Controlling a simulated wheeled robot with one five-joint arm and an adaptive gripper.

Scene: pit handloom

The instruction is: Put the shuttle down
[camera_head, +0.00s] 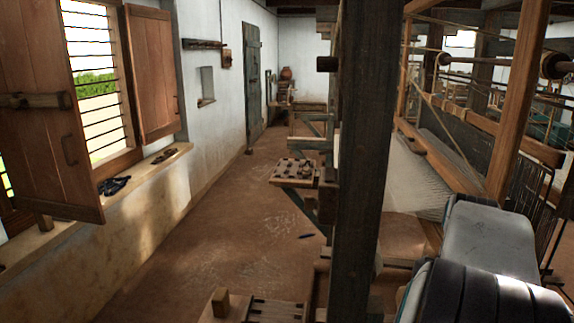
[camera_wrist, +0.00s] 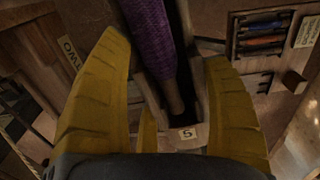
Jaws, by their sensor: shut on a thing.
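The shuttle (camera_wrist: 151,92) shows in the wrist view as a long, narrow wooden body with purple yarn (camera_wrist: 150,38) wound along its hollow. A small pale tag with a dark mark (camera_wrist: 188,134) is at its near end. My gripper (camera_wrist: 165,72) has yellow fingers on both sides of the shuttle and is shut on it. The shuttle's far end runs out of the top of the picture. Neither the gripper's fingers nor the shuttle can be made out in the head view.
A wooden rack (camera_wrist: 234,42) holding several dark and coloured pieces shows in the wrist view. A pale label (camera_wrist: 69,52) is at left. In the head view, a dark post (camera_head: 363,160) stands mid-picture, a loom (camera_head: 515,110) at right. The floor aisle (camera_head: 235,215) is mostly clear.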

